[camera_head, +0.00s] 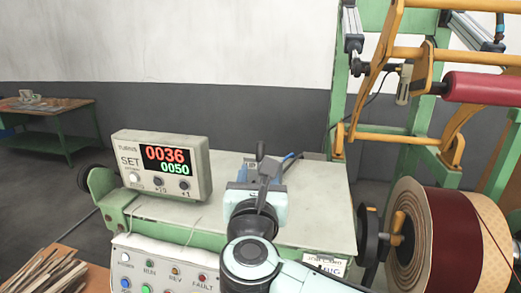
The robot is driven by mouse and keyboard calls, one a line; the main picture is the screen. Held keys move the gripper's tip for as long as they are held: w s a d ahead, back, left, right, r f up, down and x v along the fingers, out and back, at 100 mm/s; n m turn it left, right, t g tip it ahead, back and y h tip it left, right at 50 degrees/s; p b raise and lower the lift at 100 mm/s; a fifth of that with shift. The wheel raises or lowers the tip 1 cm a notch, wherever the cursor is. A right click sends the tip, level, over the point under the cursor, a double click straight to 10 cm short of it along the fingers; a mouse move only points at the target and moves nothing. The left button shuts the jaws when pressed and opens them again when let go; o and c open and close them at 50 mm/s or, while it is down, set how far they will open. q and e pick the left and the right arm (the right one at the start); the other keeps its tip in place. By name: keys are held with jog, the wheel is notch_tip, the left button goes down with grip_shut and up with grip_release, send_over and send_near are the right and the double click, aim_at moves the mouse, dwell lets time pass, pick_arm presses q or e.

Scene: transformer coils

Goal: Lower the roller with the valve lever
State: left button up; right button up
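The red roller (484,88) is at the upper right, held on an orange swing frame (386,138) above a large wound coil (436,240). There is a clear gap between the roller and the coil. My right arm reaches in from the bottom, and its gripper (266,170) is over the pale machine top. Small blue parts (291,157) show just behind the gripper; they may belong to the valve and its lever, which is mostly hidden. I cannot tell whether the fingers touch it or are closed. My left gripper is not in view.
A counter box (160,165) reading 0036 and 0050 stands left of my gripper on the machine top (325,200). A button panel (150,270) is below it. Wood strips (45,278) lie at the lower left. A green bench (50,122) is far left.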

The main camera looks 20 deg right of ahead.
aim_at(260, 156)
jog(key=p+x, duration=0.2)
jog(key=x, duration=0.8)
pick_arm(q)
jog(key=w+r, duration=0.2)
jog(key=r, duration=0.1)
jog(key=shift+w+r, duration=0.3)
pick_arm(e)
jog(key=shift+s, duration=0.1)
grip_shut()
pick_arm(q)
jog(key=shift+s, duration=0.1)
